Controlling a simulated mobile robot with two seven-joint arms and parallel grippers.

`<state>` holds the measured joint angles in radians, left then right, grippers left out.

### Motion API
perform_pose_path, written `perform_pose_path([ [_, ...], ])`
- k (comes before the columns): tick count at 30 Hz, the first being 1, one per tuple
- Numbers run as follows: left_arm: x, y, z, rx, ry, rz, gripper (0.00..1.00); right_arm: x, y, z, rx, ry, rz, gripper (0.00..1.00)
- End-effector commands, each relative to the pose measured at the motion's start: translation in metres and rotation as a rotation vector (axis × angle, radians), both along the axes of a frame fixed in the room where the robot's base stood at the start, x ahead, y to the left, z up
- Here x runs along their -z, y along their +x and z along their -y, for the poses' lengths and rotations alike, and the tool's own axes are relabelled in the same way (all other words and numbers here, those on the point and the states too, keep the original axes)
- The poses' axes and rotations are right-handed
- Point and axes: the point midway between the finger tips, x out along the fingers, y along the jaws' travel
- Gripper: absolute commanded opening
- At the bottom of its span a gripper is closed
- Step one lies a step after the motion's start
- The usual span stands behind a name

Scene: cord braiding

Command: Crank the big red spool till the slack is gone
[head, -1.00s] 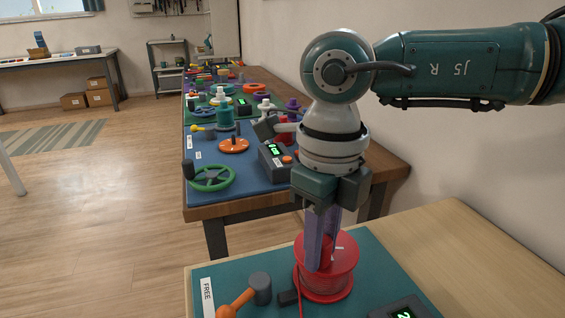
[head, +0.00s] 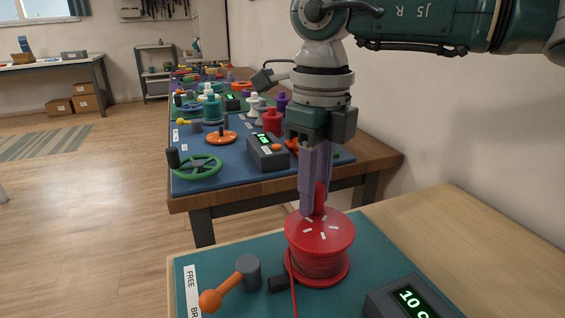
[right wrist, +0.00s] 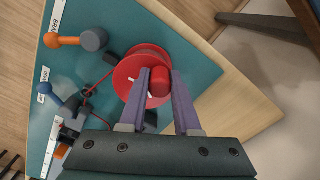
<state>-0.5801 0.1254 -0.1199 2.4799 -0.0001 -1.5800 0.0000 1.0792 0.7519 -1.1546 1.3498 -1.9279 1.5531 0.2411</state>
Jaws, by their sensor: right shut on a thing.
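The big red spool (head: 330,241) stands upright on a teal board, with white marks on its top flange and red cord wound round its middle. My right gripper (head: 313,208) points down over the far left of the flange. It is shut on the spool's red crank knob (right wrist: 160,82), which shows between the two purple fingers in the right wrist view. The red cord (head: 293,285) leaves the spool's left side toward the front. In the right wrist view the cord (right wrist: 101,80) runs left to a small post and looks bent. My left gripper is not in view.
An orange lever (head: 228,287) on a grey post stands left of the spool, beside a "FREE" label (head: 192,285). A display box (head: 405,300) at the front right reads 10 and an unclear sign. A blue lever (right wrist: 61,98) shows in the right wrist view. Another crowded table (head: 255,188) stands behind.

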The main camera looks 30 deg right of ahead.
Motion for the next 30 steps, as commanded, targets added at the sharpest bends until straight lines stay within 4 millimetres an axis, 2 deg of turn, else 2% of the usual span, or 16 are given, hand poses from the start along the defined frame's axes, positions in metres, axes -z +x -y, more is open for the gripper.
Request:
perform_pose_path([
  [3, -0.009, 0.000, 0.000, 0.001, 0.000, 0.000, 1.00, -0.002, -0.012, 0.014, 0.003, -0.003, -0.003, 0.00],
  [8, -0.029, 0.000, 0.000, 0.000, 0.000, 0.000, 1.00, -0.005, -0.033, 0.019, 0.000, -0.004, -0.006, 0.00],
  [12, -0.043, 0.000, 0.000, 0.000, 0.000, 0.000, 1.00, -0.005, -0.050, 0.011, -0.001, -0.003, -0.007, 0.00],
  [16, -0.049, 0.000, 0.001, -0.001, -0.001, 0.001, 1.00, -0.003, -0.059, -0.005, -0.003, 0.000, -0.005, 0.00],
  [24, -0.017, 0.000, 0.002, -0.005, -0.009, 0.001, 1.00, 0.007, -0.057, -0.004, 0.001, 0.000, -0.002, 0.00],
  [30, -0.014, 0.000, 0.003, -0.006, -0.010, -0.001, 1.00, 0.000, -0.058, -0.007, 0.001, -0.002, 0.000, 0.00],
])
